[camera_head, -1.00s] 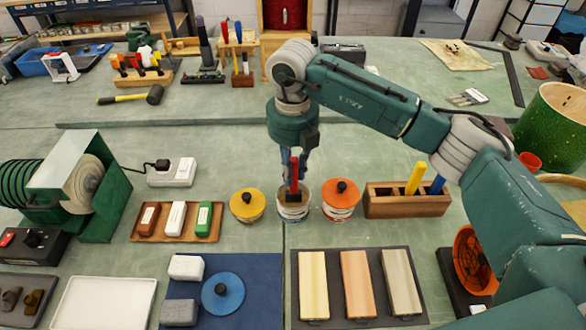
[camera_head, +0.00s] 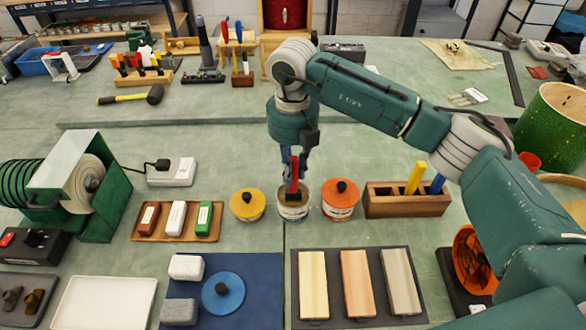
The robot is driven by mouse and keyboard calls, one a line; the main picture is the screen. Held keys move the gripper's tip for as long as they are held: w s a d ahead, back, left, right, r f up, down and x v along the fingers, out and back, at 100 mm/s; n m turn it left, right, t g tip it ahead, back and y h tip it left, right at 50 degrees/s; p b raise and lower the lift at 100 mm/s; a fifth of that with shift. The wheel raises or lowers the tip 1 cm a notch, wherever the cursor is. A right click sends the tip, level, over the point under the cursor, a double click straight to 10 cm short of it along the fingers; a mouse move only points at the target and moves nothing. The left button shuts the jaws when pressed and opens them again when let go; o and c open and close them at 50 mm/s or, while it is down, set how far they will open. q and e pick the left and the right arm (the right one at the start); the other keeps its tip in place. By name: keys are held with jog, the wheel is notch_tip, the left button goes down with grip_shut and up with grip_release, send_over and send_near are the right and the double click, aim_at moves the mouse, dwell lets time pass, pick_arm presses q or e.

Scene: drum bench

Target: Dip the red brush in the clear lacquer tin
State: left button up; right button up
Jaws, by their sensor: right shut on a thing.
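The red brush (camera_head: 294,181) is upright in my right gripper (camera_head: 294,165), which is shut on its handle. The brush stands over the open tin (camera_head: 293,212) between two lidded tins; its lower end is at the tin's mouth, and I cannot tell how deep it reaches. The tin's label is too small to read. A yellow-lidded tin (camera_head: 247,205) is to its left and an orange-lidded tin (camera_head: 340,200) to its right. My left gripper is not in view.
A wooden brush rack (camera_head: 405,205) with a yellow and a blue handle stands right of the tins. A tray of small blocks (camera_head: 178,237) is to the left. Three coloured sample boards lie on a dark mat (camera_head: 330,318) in front. A blue lid (camera_head: 223,293) lies on a blue mat.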

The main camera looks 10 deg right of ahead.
aim_at(294, 158)
jog(key=shift+r+p, duration=1.8)
jog(key=shift+r, duration=1.9)
jog(key=shift+s, duration=0.1)
